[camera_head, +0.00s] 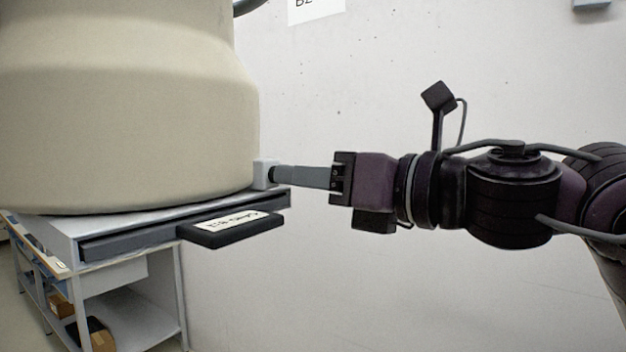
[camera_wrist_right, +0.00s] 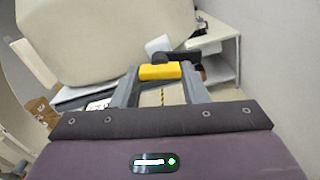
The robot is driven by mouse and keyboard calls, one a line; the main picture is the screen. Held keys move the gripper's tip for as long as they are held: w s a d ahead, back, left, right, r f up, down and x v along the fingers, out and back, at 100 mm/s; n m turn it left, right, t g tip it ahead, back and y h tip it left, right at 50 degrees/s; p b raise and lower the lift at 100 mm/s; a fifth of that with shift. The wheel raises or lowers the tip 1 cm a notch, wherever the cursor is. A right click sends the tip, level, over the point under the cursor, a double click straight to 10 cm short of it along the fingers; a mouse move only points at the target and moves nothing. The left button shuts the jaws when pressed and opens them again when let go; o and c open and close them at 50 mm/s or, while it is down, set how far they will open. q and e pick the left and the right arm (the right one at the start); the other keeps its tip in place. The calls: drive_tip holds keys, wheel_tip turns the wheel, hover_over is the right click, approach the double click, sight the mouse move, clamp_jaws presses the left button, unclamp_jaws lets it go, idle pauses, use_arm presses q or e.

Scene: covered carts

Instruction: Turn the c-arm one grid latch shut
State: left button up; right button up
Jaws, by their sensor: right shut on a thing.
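The latch is on a white block (camera_head: 263,174) at the right end of a grey tray slot (camera_head: 150,233), under a large beige covered body (camera_head: 130,110). My right gripper (camera_head: 278,176) reaches in from the right, its fingertips at the block. In the right wrist view its fingers (camera_wrist_right: 160,78) are shut on the yellow latch lever (camera_wrist_right: 160,72), whose black end (camera_wrist_right: 178,58) lies just beyond. The white block (camera_wrist_right: 158,45) shows behind it. In the head view the fingers hide the lever, so its angle is unclear there. My left gripper is not in view.
A black handle with a white label (camera_head: 232,229) juts from the tray front below the gripper. A white shelf cart (camera_head: 175,290) stands underneath, with brown boxes (camera_head: 62,305) on its shelves. A pale wall (camera_head: 400,60) stands behind; the space below my right arm looks clear.

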drive_tip(key=shift+m, duration=7.7)
drive_tip(key=o, duration=1)
drive_tip(key=b+v, duration=0.3)
drive_tip(key=v, duration=0.5)
drive_tip(key=shift+b, duration=0.3)
